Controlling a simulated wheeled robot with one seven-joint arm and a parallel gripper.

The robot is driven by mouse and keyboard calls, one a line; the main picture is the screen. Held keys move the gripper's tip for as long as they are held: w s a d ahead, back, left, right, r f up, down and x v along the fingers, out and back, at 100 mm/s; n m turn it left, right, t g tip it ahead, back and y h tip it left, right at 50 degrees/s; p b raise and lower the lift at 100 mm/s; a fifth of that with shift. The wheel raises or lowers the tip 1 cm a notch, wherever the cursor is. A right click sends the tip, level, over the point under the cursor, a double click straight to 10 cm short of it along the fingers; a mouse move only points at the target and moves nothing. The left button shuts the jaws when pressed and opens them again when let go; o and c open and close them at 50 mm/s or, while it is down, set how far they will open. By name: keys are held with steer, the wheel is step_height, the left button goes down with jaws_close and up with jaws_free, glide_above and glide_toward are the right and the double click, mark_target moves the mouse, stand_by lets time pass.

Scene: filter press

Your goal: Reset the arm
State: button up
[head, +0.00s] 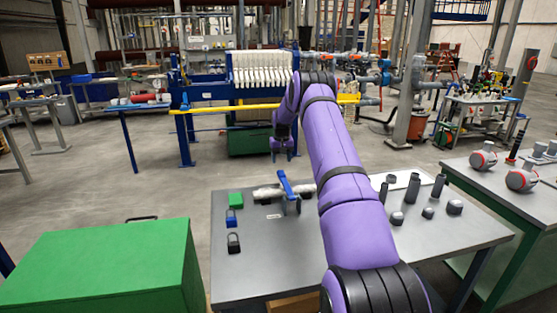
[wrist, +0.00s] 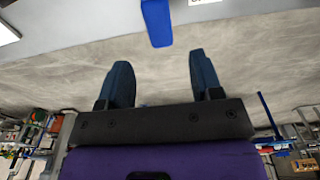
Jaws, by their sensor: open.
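My purple arm reaches forward over the grey table (head: 262,262), and my gripper (head: 282,155) hangs at its end, past the table's far edge. In the wrist view my gripper (wrist: 161,80) shows two dark blue fingers set wide apart with nothing between them. Bare floor lies behind them. A blue piece (wrist: 157,22) shows at the top of the wrist view, apart from the fingers.
The table holds a blue-handled valve (head: 288,190), green (head: 235,200), blue (head: 231,217) and black (head: 233,244) padlocks, and several dark cylinders. A green cabinet (head: 105,265) stands at left, a filter press (head: 262,75) behind, and a side table (head: 500,190) at right.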

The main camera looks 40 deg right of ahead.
steer(key=s+a+r+n+t, duration=0.1)
steer(key=s+a+r, duration=0.2)
steer(key=a+r, duration=0.9)
steer(key=s+a+r+n+t, duration=0.1)
steer(key=s+a+r+n, duration=0.15)
steer(key=a+r, duration=0.95)
steer(key=s+a+r, duration=1.1)
steer(key=s+a, duration=0.1)
steer(key=s, duration=0.1)
steer(key=s+a+f+n+t, duration=0.1)
steer(key=s+a, duration=0.2)
steer(key=s, duration=0.6)
steer(key=s+a+f+n, duration=0.1)
steer(key=s+a, duration=0.3)
steer(key=s, duration=0.5)
steer(key=s+a+f+n+t, duration=0.1)
steer(key=s+a, duration=0.3)
steer(key=s, duration=0.5)
steer(key=shift+f+t, duration=0.25)
steer(key=shift+t, duration=0.05)
